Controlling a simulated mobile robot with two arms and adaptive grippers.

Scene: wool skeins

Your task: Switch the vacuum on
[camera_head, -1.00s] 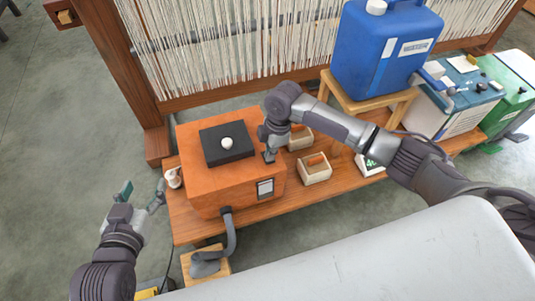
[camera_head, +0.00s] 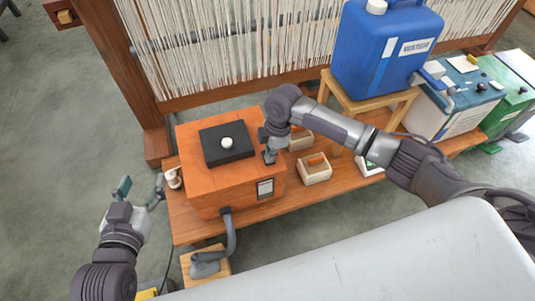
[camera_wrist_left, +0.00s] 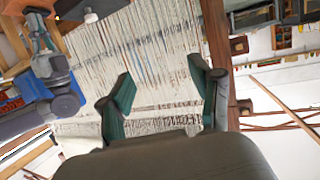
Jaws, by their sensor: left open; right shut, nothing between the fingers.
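An orange box (camera_head: 205,190) with a grey hose (camera_head: 231,235) at its front stands on the wooden bench; it looks like the vacuum. A black plate (camera_head: 214,153) with a round white knob (camera_head: 227,142) lies on its top. A small framed grey panel (camera_head: 265,189) is on its front face. My right gripper (camera_head: 270,157) is shut and empty at the right edge of the box top; whether it touches is unclear. My left gripper (camera_head: 141,187) is open and empty, left of the box, and its fingers also show in the left wrist view (camera_wrist_left: 163,82).
Two small wooden boxes (camera_head: 315,174) stand right of the orange box. A blue water canister (camera_head: 385,55) sits on a wooden stool behind my right arm. A small white bottle (camera_head: 173,177) stands at the bench's left end. A loom with pale threads (camera_head: 220,45) stands behind.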

